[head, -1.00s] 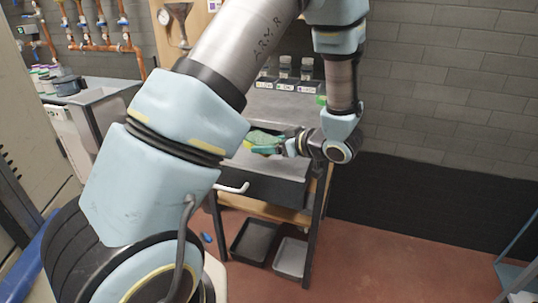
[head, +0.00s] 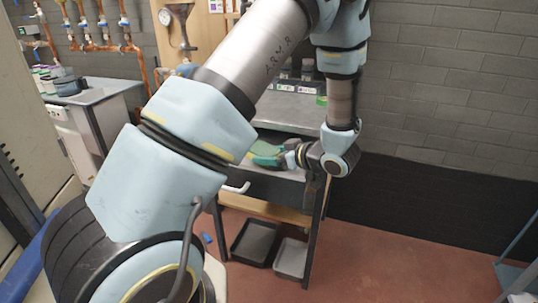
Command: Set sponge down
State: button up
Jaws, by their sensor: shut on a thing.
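The green and yellow sponge (head: 262,148) is at the front part of the grey workbench top (head: 297,117), left of my wrist. My gripper (head: 266,160), with teal fingers, is shut on the sponge and reaches in from the right. The fingers cover part of the sponge. I cannot tell whether the sponge touches the bench top. My upper arm hides the left part of the bench.
Small labelled containers (head: 307,83) stand at the back of the bench. A grey sink unit (head: 97,97) stands at the left.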

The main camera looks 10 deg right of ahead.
jog(key=o, duration=1.1)
jog(key=shift+s+a+f, duration=0.1)
jog(key=shift+s+f, duration=0.1)
jog(key=shift+f, duration=0.2)
jog(key=shift+s+a+f, duration=0.1)
jog(key=shift+s+f, duration=0.05)
jog(key=shift+f, duration=0.25)
jog(key=shift+o, duration=0.2)
jog(key=shift+r, duration=0.4)
jog(key=r+v, duration=0.1)
jog(key=v, duration=1.1)
jog(key=shift+w+d, duration=0.2)
jog(key=shift+w, duration=0.15)
